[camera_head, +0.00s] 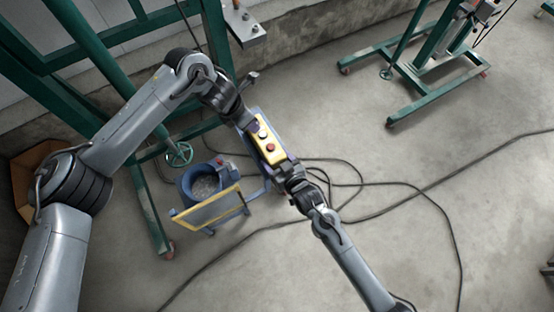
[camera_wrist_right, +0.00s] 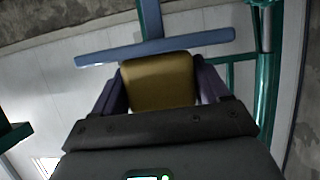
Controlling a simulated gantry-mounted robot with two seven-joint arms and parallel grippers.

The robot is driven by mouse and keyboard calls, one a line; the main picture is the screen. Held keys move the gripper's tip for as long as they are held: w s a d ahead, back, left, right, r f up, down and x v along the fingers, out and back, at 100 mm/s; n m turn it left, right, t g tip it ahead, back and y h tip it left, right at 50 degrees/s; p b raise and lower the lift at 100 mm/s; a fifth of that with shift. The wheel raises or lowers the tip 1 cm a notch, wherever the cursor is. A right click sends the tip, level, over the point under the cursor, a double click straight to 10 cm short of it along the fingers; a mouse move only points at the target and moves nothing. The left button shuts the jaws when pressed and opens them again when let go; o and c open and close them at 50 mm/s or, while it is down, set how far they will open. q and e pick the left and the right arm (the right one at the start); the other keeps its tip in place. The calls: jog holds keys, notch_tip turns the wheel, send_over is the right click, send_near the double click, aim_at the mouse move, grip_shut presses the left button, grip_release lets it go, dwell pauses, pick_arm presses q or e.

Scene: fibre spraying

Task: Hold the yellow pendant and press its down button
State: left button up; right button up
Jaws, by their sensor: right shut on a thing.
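The yellow pendant (camera_head: 267,143) is in the middle of the head view, its button face up, with a red button near its lower end and dark and pale buttons above. My right gripper (camera_head: 284,165) is shut on the pendant's lower end. In the right wrist view the pendant's plain yellow end (camera_wrist_right: 158,80) sits between the two dark fingers. My left gripper (camera_head: 248,122) is at the pendant's upper end, close to the upper buttons. Its fingertips are small and dark, so I cannot tell whether they touch a button or how far apart they are.
A blue machine (camera_head: 204,186) with a round hopper and a yellow-edged panel stands below and left of the pendant. A green frame (camera_head: 150,205) with a handwheel is at left. Black cables (camera_head: 400,200) lie on the floor. Another green stand (camera_head: 435,65) is at upper right. The right floor is mostly open.

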pick_arm(q)
grip_shut()
dwell(1.5)
